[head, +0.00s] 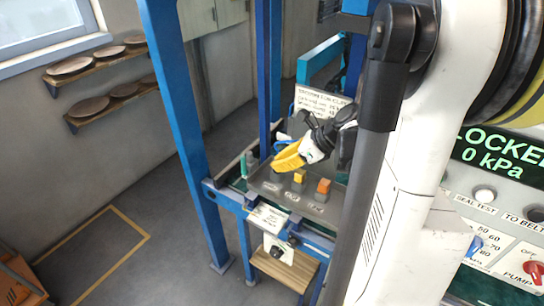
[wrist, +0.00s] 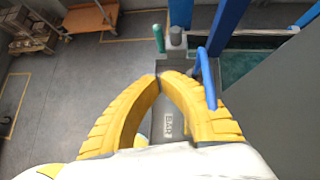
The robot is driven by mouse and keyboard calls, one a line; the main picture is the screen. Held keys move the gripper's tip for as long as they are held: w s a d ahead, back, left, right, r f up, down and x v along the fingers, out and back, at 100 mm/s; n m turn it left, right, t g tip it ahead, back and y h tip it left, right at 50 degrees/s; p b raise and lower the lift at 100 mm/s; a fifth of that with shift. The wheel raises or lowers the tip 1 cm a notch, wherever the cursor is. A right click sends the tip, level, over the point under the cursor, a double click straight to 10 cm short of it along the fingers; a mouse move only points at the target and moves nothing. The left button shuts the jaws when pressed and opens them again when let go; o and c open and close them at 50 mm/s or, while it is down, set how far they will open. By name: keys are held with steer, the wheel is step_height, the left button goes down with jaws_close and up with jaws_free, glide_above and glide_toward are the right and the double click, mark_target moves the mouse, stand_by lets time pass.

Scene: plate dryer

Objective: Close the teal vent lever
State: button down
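A small upright teal lever (head: 243,165) stands at the left end of the grey bench top in the head view.
A blue curved bar (wrist: 206,78) rises close beside the right finger. A yellow block (head: 299,176) and an orange block (head: 323,187) stand on the bench. A blue post (head: 185,120) stands left of the bench. The floor (head: 100,190) farther left is mostly clear.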

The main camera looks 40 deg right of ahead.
mark_target(244, 170)
steer(key=b+x, duration=0.1)
steer(key=x, duration=0.5)
steer(key=shift+f, duration=0.15)
steer(key=w+a, duration=0.1)
steer(key=w, duration=0.2)
steer(key=shift+a+b, duration=0.3)
steer(key=shift+a, duration=0.1)
steer(key=shift+w+a, duration=0.15)
steer(key=shift+w, duration=0.15)
